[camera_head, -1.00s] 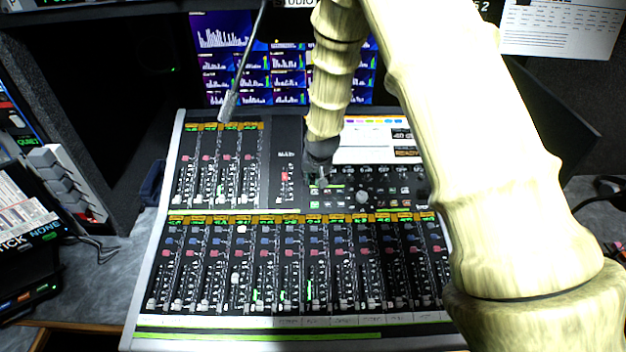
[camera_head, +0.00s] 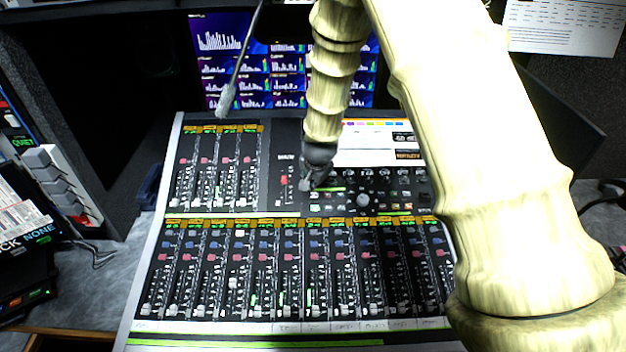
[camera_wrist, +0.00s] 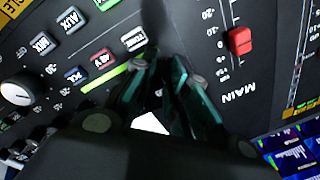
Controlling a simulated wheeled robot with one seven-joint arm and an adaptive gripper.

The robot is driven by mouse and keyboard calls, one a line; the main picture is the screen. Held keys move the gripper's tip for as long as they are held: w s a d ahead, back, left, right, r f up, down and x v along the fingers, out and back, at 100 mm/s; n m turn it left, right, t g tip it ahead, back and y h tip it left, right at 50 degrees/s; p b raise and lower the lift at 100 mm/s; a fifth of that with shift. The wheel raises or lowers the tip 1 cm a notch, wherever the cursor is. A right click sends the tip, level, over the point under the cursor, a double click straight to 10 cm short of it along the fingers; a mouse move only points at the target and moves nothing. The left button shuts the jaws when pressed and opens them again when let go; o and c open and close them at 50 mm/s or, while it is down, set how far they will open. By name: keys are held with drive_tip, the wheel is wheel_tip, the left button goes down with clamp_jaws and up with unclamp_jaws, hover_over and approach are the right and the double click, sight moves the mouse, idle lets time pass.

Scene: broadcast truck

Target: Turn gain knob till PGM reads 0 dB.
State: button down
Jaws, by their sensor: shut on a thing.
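My gripper (camera_head: 307,185) is low over the mixing console (camera_head: 160,240), just right of the red MAIN fader (camera_head: 284,180). In the wrist view its dark teal fingers (camera_wrist: 172,75) are closed together at the panel. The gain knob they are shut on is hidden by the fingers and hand. The readout (camera_head: 403,138) is a small dark display with pale digits at the console's upper right; its value is too blurred to read. An orange text line (camera_head: 408,155) shows below it, also blurred.
Several small knobs and buttons lie right of my gripper, with a larger white-topped knob (camera_wrist: 20,90) among them. Fader rows (camera_head: 290,270) fill the front. A thin microphone (camera_head: 228,98) hangs at the back left, before lit screens (camera_head: 220,40).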

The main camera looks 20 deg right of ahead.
idle(0.4)
drive_tip(key=c, duration=1.4)
unclamp_jaws()
drive_tip(key=shift+o, duration=0.2)
drive_tip(key=v, duration=0.8)
drive_tip(key=shift+w, duration=0.1)
